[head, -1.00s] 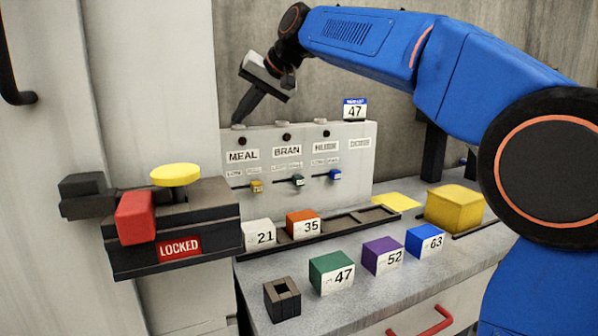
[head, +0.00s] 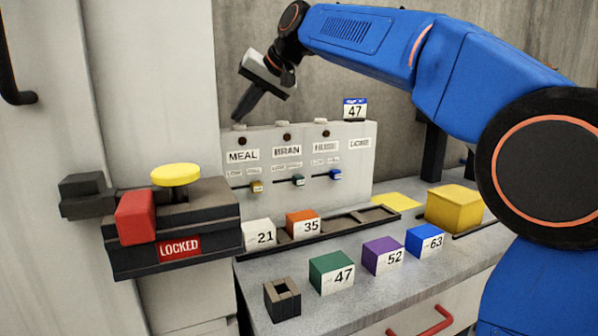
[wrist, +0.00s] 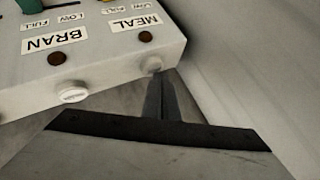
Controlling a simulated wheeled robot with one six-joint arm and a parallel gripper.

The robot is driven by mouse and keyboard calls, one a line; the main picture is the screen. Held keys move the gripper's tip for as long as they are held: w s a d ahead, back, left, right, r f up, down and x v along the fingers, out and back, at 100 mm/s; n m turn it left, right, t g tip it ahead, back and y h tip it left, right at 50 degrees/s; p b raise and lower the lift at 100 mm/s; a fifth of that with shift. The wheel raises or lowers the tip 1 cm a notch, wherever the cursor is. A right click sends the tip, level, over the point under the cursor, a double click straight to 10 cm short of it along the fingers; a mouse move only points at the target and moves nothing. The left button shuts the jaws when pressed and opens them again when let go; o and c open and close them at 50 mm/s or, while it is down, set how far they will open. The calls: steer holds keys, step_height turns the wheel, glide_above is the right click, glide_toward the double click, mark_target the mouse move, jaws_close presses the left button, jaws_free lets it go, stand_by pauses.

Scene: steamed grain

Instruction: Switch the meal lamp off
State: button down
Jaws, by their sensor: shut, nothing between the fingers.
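The panel (head: 360,185) stands at the back of the counter, with labels MEAL, BRAN, HUSK and a fourth that is hard to read. The meal lamp (head: 242,140), a small round dark brown spot above the MEAL label (head: 242,155), looks unlit. It also shows in the wrist view (wrist: 145,37). A pale round button (wrist: 150,64) sits on the panel's top edge behind that lamp. My gripper (head: 236,118) is shut and empty, pointing down just above this button; in the wrist view its fingertips (wrist: 154,78) are close to it. I cannot tell whether they touch.
A locked box with a yellow knob (head: 176,174) is at front left. Several numbered blocks and a yellow block (head: 455,209) occupy the counter.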

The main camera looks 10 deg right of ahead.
mark_target(243, 125)
steer(key=shift+r, duration=3)
steer(key=shift+d, duration=0.1)
